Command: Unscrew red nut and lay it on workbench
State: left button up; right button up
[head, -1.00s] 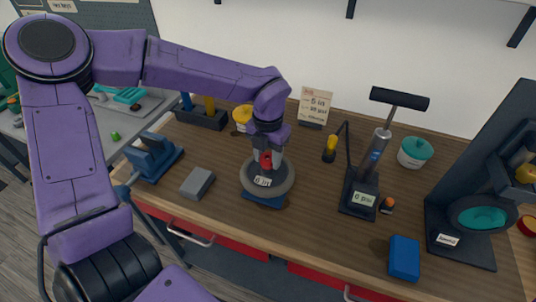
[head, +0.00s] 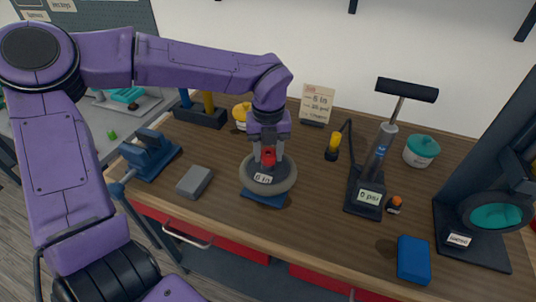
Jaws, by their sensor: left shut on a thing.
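The red nut (head: 269,157) shows between the fingers of my left gripper (head: 268,153), at the middle of a grey wheel (head: 284,183). The wheel carries a "6 in" label and sits on a blue stand (head: 264,199) on the wooden workbench (head: 320,222). My left gripper points down and is shut on the nut. The fingers partly hide the nut, and I cannot tell whether it is still on its thread. My right gripper is out of view.
A grey block (head: 195,181) and a blue vise (head: 150,156) stand left of the wheel. A pump (head: 380,150) with a "0 psi" label stands to the right, with a blue box (head: 413,259) near the front edge. Bare wood lies between wheel and pump.

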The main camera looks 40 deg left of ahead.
pick_arm(q)
jog(key=shift+f+n+b, duration=0.1)
jog(key=shift+n+b, duration=1.35)
jog(key=shift+n, duration=0.45)
jog(key=shift+n+b, duration=1.7)
jog(key=shift+n, duration=0.2)
jog(key=shift+n+b, duration=1.8)
jog(key=shift+b, duration=0.05)
jog(key=shift+s+n+b, duration=0.1)
jog(key=shift+n+b, duration=1.7)
jog(key=shift+b, duration=0.2)
jog(key=shift+r, duration=0.2)
jog(key=o, duration=1.1)
jog(key=shift+w+d+f, duration=0.1)
jog(key=shift+w+d, duration=0.05)
jog(key=shift+w, duration=0.05)
